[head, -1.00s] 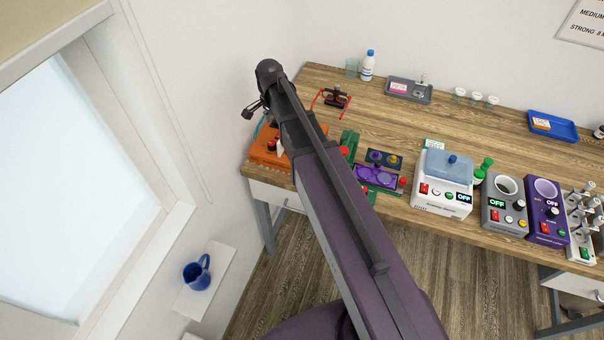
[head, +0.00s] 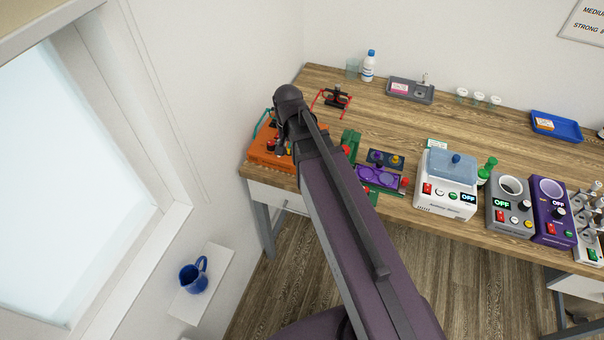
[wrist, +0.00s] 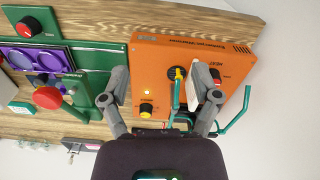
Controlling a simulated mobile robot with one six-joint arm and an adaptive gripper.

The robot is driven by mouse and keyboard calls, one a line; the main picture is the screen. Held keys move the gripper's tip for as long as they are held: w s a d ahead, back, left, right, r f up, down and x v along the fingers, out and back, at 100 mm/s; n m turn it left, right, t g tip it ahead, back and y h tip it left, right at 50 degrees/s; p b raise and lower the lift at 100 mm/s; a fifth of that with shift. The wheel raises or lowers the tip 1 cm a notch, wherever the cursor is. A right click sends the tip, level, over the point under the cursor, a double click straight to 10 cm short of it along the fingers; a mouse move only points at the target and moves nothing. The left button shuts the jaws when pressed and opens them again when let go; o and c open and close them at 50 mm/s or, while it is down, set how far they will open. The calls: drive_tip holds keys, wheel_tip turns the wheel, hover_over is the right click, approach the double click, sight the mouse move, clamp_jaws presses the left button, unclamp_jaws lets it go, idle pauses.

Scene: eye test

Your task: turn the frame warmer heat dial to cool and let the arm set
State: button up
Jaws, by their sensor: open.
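The orange frame warmer (head: 262,157) sits at the left end of the bench; my wrist partly covers it in the head view. In the wrist view its orange panel (wrist: 160,60) carries a black knob with a yellow mark (wrist: 146,110), a second black-and-yellow knob (wrist: 178,73) and a red control (wrist: 214,78). Contact is unclear.
A teal spectacle frame (wrist: 236,112) lies at the warmer's edge, close to one finger. On the other side stands a green device with a red button (wrist: 47,97) and purple lens tray (wrist: 40,57). More devices, such as a white cleaner (head: 448,185), line the bench front.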

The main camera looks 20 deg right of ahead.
drive_tip(key=s+d+f+n+b, duration=0.1)
drive_tip(key=s+f+n+b, duration=0.1)
drive_tip(key=s+n, duration=0.3)
drive_tip(key=shift+s+d+f, duration=0.15)
drive_tip(key=shift+s, duration=1.1)
